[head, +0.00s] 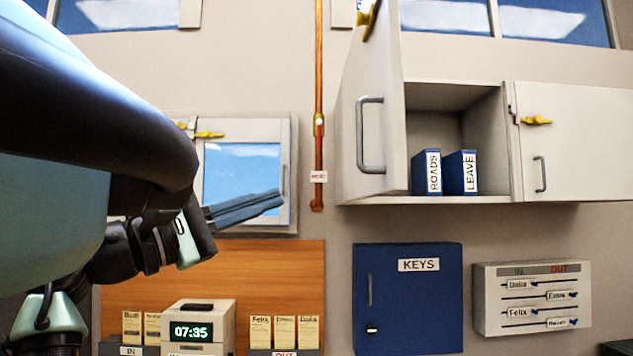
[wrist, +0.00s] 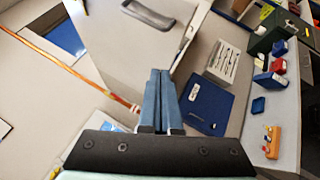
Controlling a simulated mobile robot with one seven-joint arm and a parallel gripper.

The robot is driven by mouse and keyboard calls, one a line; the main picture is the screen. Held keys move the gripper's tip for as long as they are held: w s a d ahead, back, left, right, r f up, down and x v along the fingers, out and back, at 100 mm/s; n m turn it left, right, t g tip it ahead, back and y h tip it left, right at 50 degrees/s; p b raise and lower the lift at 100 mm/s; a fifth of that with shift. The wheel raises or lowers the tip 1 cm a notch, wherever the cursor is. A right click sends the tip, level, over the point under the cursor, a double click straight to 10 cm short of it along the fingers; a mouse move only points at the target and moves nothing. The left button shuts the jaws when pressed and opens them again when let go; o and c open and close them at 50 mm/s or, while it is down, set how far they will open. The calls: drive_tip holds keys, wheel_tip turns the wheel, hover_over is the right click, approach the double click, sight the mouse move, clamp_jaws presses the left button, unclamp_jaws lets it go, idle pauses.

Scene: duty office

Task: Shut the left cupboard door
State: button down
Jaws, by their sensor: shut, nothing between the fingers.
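The left cupboard door (head: 370,100) stands swung open toward me, on the left of the wall cupboard (head: 455,90). It has a grey bar handle (head: 371,135). Behind it the left compartment shows two blue binders (head: 443,172), labelled ROADS and LEAVE. My gripper (head: 275,200) is shut and empty, to the left of the open door and apart from it in the head view. In the wrist view my shut fingers (wrist: 160,80) point toward the door (wrist: 125,50), whose handle (wrist: 150,14) shows at the top.
The right cupboard door (head: 575,140) is shut. A copper pipe (head: 319,80) runs down the wall between my gripper and the cupboard. Below the cupboard are a blue KEYS cabinet (head: 408,300) and an in/out board (head: 531,299). A clock box (head: 195,325) stands below my gripper.

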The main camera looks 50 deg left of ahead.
drive_tip(key=d+p+x, duration=0.2)
drive_tip(key=p+x, duration=0.4)
drive_tip(key=x, duration=0.5)
drive_tip(key=shift+d+r, duration=0.35)
